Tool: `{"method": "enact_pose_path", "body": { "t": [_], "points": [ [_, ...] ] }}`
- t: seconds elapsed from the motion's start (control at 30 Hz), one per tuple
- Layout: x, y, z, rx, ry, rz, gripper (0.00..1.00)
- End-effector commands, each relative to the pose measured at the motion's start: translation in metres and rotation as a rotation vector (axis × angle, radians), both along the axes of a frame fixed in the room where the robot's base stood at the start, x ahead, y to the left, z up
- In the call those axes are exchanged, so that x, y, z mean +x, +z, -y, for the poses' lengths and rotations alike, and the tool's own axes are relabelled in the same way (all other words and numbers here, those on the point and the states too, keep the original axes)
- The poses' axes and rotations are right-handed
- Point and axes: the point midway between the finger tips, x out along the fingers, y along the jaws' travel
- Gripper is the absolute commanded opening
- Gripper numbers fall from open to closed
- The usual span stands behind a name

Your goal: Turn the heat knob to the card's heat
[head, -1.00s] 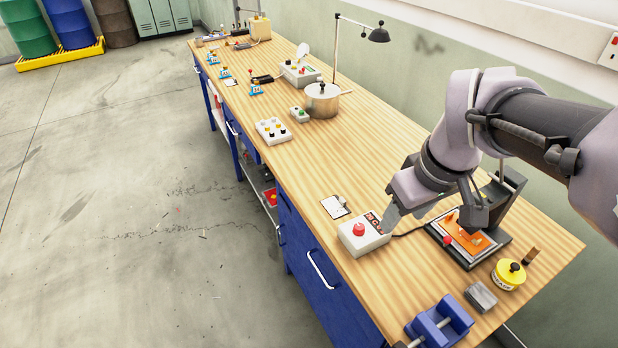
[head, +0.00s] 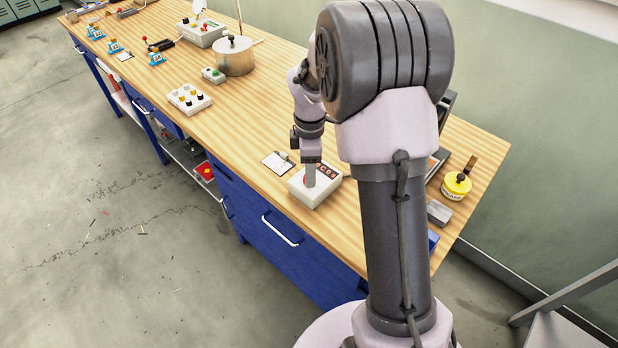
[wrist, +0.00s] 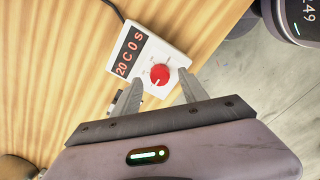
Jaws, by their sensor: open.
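The heat control box (head: 322,191) is white and sits near the front edge of the bench. In the wrist view its dark display (wrist: 130,50) reads "20 C 0 s" in red, beside a round red knob (wrist: 159,75) with a pale pointer mark. My gripper (wrist: 160,78) is open, its two fingers on either side of the knob's near side; I cannot tell whether they touch it. In the head view my gripper (head: 311,180) points down over the box and hides most of the knob. A white card on a clipboard (head: 278,162) lies beside the box; its writing is unreadable.
A yellow tin (head: 456,186) and a grey block (head: 438,212) stand right of my arm. A metal pot (head: 235,60) and a white button panel (head: 189,98) are farther along the bench. My arm hides much of the bench's right part.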

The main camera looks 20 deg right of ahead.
Motion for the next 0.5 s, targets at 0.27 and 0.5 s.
{"method": "enact_pose_path", "body": {
  "t": [0.27, 0.5],
  "points": [
    [0.0001, -0.0159, 0.0, 0.0, 0.001, 0.001, 0.51],
    [0.0001, -0.0153, -0.0001, 0.0, 0.0, 0.001, 0.31]
  ]
}}
